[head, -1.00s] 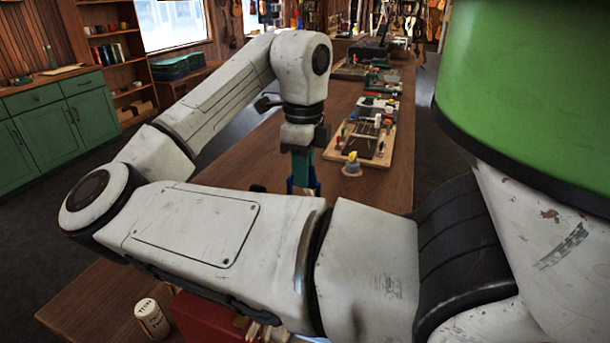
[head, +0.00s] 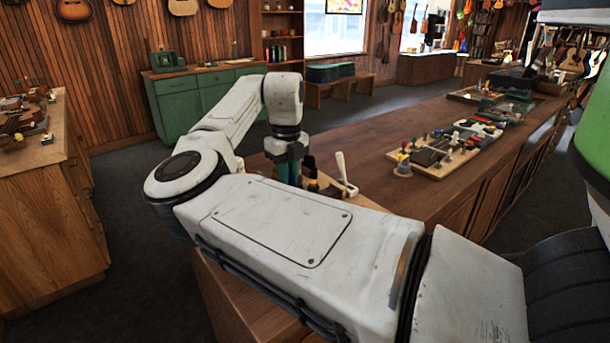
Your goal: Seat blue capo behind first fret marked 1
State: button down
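My gripper (head: 288,172) points down over the near left part of the long workbench. Its lower end is partly hidden behind my own forearm. Teal and blue colour shows at its tip, but I cannot tell whether that is the fingers or a held blue capo. I cannot tell whether it is open or shut. No blue capo shows clearly elsewhere. I cannot make out a fret marked 1.
A wooden board (head: 428,170) with several coloured knobs lies on the long workbench (head: 372,150). A small grey cup with a yellow top (head: 403,166) stands at its left end. Another wooden counter (head: 45,190) is at the left. Green cabinets (head: 190,105) stand behind.

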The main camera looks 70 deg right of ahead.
jog(key=shift+f+b, duration=2.75)
jog(key=shift+f, duration=0.2)
jog(key=shift+r+p, duration=0.1)
jog(key=shift+p, duration=1)
jog(key=shift+f, duration=0.65)
jog(key=c, duration=1.4)
grip_release()
jog(key=shift+o, duration=0.2)
jog(key=shift+r, duration=0.15)
notch_tip(320, 180, up, 11)
jog(key=p, duration=0.9)
